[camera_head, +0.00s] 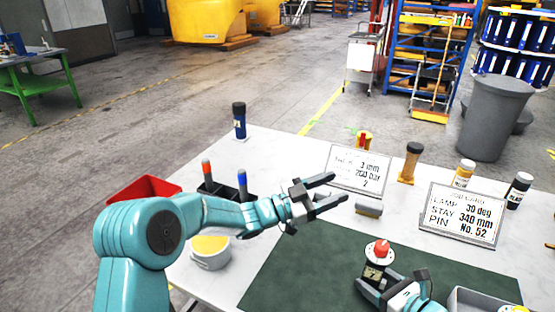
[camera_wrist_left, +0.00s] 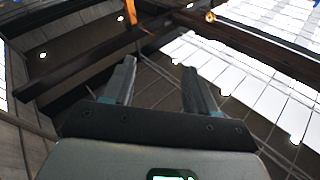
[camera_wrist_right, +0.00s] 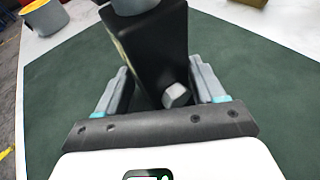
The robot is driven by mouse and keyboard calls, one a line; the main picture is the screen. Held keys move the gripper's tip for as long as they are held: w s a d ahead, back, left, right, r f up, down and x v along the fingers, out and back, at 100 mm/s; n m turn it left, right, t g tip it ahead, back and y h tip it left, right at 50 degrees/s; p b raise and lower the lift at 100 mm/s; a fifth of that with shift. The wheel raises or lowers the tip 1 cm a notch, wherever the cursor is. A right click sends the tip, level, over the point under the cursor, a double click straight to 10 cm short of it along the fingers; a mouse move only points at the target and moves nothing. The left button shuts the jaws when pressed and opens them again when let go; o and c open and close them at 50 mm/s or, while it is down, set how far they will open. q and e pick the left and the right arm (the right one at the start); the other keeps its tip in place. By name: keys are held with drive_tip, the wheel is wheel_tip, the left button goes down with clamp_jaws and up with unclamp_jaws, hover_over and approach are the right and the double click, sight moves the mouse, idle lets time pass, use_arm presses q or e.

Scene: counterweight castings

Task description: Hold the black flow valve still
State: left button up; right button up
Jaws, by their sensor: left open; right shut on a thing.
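The black flow valve (camera_head: 373,271) stands upright on the dark green mat (camera_head: 290,275) in the head view, with a red knob on a pale disc on top. My right gripper (camera_head: 378,286) is shut on its lower body. In the right wrist view the valve's black body (camera_wrist_right: 158,55) is between the two fingers, with a grey hexagonal stub facing the camera; its top is cut off. My left gripper (camera_head: 338,190) is open and empty, raised above the table behind the valve. The left wrist view shows its spread fingers (camera_wrist_left: 158,90) against the ceiling.
A white pot with yellow contents (camera_head: 210,257) stands left of the mat. A red tray (camera_head: 143,188) and a black pen holder (camera_head: 218,190) are farther left. Two printed cards (camera_head: 461,214) and several bottles (camera_head: 411,162) stand behind. A grey tray (camera_head: 457,303) is at right.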

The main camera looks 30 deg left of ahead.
use_arm(q)
drive_tip(key=w+a+n+t+y, duration=0.2)
drive_tip(key=a+y, duration=0.1)
drive_tip(key=a, duration=0.5)
drive_tip(key=w+a+n+t+y, duration=0.3)
drive_tip(key=a+y, duration=0.1)
drive_tip(key=a, duration=0.4)
drive_tip(key=shift+r+y, duration=0.3)
drive_tip(key=shift+r, duration=0.1)
drive_tip(key=shift+w, duration=0.1)
